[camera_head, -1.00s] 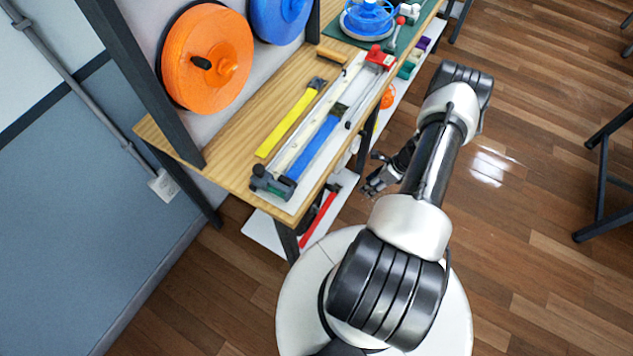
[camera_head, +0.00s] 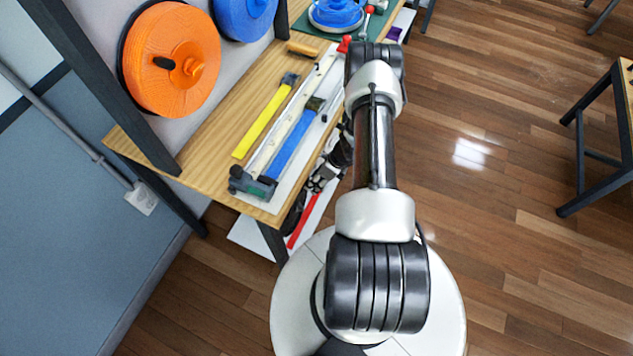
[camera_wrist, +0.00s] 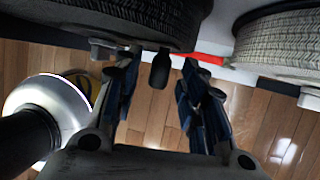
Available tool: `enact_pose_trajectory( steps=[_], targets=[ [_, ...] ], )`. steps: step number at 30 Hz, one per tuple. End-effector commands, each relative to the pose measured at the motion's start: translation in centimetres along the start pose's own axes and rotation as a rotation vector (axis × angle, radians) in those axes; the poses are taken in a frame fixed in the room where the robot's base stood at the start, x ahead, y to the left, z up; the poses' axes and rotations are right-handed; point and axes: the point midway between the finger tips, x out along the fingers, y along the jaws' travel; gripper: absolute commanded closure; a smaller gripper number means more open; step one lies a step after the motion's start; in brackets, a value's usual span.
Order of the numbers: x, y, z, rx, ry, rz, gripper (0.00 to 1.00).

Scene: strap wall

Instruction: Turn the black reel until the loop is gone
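The black reel (camera_wrist: 130,18) with a ribbed rim fills the upper left of the wrist view. Its dark crank knob (camera_wrist: 160,70) hangs down between the fingertips of my gripper (camera_wrist: 162,64). My gripper is open, with a finger on each side of the knob; contact cannot be told. A red strap (camera_wrist: 208,60) shows just past the right fingertip. In the head view the red strap (camera_head: 302,222) lies over the white lower shelf, and my gripper (camera_head: 318,183) is beside the bench front edge. Whether the strap forms a loop cannot be told.
A pale grey reel (camera_wrist: 285,42) stands to the right in the wrist view. The wooden bench (camera_head: 222,170) holds a yellow strap (camera_head: 262,125) and a blue strap (camera_head: 292,142). An orange reel (camera_head: 190,40) hangs above. The wooden floor (camera_head: 500,220) to the right is open.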

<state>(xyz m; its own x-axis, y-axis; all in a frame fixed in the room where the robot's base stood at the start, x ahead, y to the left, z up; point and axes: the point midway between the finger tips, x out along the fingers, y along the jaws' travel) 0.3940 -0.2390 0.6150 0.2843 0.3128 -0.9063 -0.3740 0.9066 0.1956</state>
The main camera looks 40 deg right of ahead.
Motion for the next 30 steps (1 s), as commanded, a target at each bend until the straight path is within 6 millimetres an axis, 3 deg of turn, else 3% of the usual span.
enact_pose_trajectory(
  steps=[7, 24, 30],
  targets=[
    [0.06, -0.01, 0.02, -0.001, 0.000, 0.000, 0.62],
    [0.05, 0.00, 0.01, -0.001, 0.000, 0.000, 0.99],
    [0.05, 0.00, 0.01, -0.001, 0.000, 0.000, 1.00]
  ],
)
